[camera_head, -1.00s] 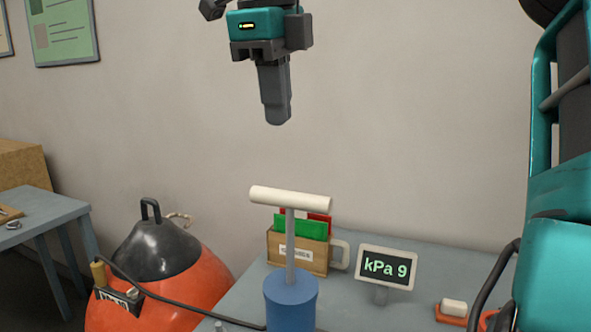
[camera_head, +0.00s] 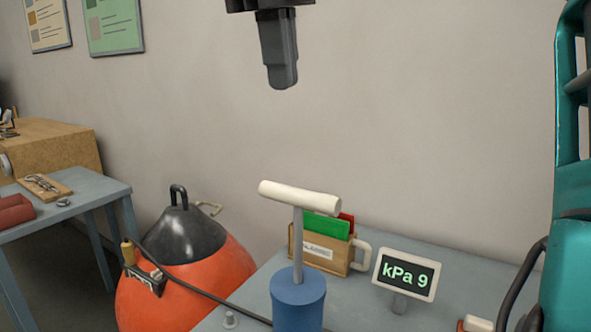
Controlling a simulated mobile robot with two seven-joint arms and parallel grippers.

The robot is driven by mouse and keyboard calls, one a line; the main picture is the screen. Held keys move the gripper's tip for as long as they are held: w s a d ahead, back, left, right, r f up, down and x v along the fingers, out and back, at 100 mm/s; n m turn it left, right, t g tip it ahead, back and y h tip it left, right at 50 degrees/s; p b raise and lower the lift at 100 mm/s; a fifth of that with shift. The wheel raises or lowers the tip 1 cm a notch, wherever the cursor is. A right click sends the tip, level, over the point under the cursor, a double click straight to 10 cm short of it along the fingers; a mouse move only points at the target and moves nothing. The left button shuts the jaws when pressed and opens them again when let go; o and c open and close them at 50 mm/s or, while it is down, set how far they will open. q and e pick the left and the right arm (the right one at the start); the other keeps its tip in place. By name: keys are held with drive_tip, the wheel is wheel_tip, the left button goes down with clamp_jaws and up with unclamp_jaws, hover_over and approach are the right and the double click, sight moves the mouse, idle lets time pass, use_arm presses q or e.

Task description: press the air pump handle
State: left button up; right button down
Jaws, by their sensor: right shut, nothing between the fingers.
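The air pump stands on a grey table, with a blue cylinder body (camera_head: 298,303), a thin grey rod and a cream T-shaped handle (camera_head: 300,197) that is raised well above the body. My right gripper (camera_head: 283,84) points down above the handle, with a clear gap between them. Its fingers are shut and empty. The top of this gripper is cut off by the upper edge of the view. My left gripper is not in view.
A display (camera_head: 405,275) reading "kPa 9" stands right of the pump. Behind the pump is a wooden box (camera_head: 322,250) with green and red cards. An orange buoy (camera_head: 185,285) with a black top and a hose sits left. Another table (camera_head: 95,203) is further left.

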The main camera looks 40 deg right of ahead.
drive_tip(key=b, duration=0.3)
approach(298, 190)
drive_tip(key=f, duration=0.3)
drive_tip(key=d+f, duration=0.1)
drive_tip(key=f, duration=0.1)
drive_tip(key=shift+w+f, duration=0.15)
drive_tip(key=shift+f, duration=0.05)
drive_tip(key=shift+d+f+b, duration=0.1)
drive_tip(key=shift+f+b, duration=0.2)
drive_tip(key=shift+f, duration=0.45)
drive_tip(key=shift+d+f, duration=0.1)
